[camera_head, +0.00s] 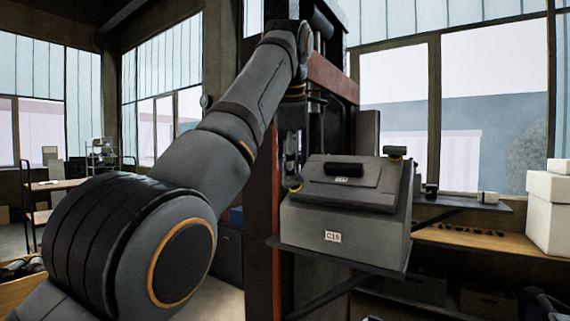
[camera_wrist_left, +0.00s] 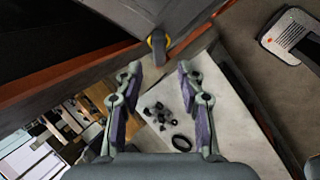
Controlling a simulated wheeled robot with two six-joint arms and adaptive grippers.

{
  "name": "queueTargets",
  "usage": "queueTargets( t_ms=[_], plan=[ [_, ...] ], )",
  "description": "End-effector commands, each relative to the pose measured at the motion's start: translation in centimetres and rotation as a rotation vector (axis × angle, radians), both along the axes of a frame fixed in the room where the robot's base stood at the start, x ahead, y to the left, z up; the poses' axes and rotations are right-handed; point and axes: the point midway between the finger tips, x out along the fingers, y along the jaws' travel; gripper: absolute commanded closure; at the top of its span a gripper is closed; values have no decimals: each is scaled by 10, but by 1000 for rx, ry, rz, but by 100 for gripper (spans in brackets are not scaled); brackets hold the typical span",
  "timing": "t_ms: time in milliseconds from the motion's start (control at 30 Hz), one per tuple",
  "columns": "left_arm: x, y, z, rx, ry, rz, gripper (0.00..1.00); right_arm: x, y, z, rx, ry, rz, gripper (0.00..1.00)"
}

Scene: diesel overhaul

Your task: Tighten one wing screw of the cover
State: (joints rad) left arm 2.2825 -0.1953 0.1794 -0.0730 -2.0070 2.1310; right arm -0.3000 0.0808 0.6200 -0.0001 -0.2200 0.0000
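A grey box labelled C15 (camera_head: 333,237) stands on a dark shelf plate, with a darker cover (camera_head: 350,182) and a black handle on top. Another wing screw (camera_head: 295,186) shows yellow at the left edge, partly hidden by my gripper. My left gripper (camera_head: 292,172) points down beside that left edge. In the left wrist view, my left gripper (camera_wrist_left: 160,68) is open and empty, and a wing screw (camera_wrist_left: 158,42) with a yellow collar lies just beyond its fingertips, apparently untouched. My right gripper is not in view.
A red-brown column (camera_head: 275,210) stands directly left of the box. A wooden bench (camera_head: 465,240) with small parts and white boxes (camera_head: 549,210) is at the right. In the left wrist view, several small dark parts and a black ring (camera_wrist_left: 181,143) lie on a pale surface below.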

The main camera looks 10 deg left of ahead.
Motion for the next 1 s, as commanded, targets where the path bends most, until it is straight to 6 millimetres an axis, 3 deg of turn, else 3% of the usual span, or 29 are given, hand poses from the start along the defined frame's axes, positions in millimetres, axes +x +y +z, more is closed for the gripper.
queueTargets(
  t_ms=[1000],
  plan=[
    [21, -8, -30, 0, -1, 0, 61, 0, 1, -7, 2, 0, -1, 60]
  ],
)
